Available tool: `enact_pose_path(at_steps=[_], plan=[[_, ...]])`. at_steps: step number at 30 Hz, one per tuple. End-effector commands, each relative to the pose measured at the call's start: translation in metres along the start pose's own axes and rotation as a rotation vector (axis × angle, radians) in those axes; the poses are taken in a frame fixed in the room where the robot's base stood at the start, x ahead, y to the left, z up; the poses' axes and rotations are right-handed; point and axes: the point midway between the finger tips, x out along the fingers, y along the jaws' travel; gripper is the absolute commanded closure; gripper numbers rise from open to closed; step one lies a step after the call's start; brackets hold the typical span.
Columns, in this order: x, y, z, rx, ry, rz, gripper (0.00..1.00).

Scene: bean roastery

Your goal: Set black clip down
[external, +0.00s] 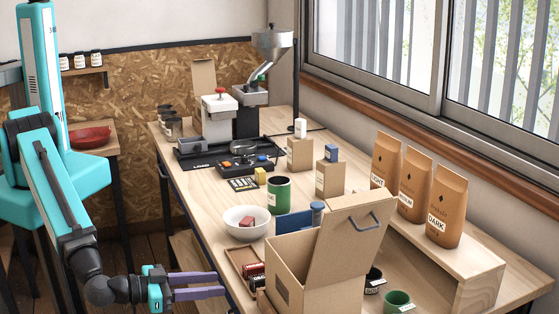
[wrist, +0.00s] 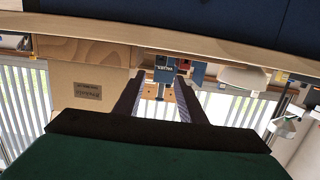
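My gripper (external: 221,284) is beside the table's left front edge in the external view, its two purple fingers pointing right. In the wrist view its dark fingers (wrist: 166,80) stand apart, with a clear gap and nothing visibly held between them. I cannot make out a black clip in either view. It may be hidden or too small to tell. The wooden table (external: 336,200) lies to the right of my gripper.
An open cardboard box (external: 300,272) with a raised lid stands near the front edge; it also shows in the wrist view (wrist: 88,62). Coffee bags (external: 447,210) line the right.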

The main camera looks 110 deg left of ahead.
Motion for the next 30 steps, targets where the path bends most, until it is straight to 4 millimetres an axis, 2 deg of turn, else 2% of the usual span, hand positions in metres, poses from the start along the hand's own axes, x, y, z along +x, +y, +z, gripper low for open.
enact_pose_path(at_steps=[5, 8, 14, 20, 26, 30], plan=[[0.005, -0.009, 0.010, 0.034, -0.029, -0.025, 0.63], [0.010, -0.025, 0.026, 0.090, -0.080, -0.062, 0.63], [0.022, -0.075, 0.080, 0.274, -0.267, -0.165, 0.63], [0.020, -0.131, 0.141, 0.472, -0.518, -0.236, 0.63], [0.002, -0.181, 0.198, 0.638, -0.790, -0.246, 0.63], [-0.018, -0.210, 0.233, 0.730, -0.985, -0.214, 0.63]])
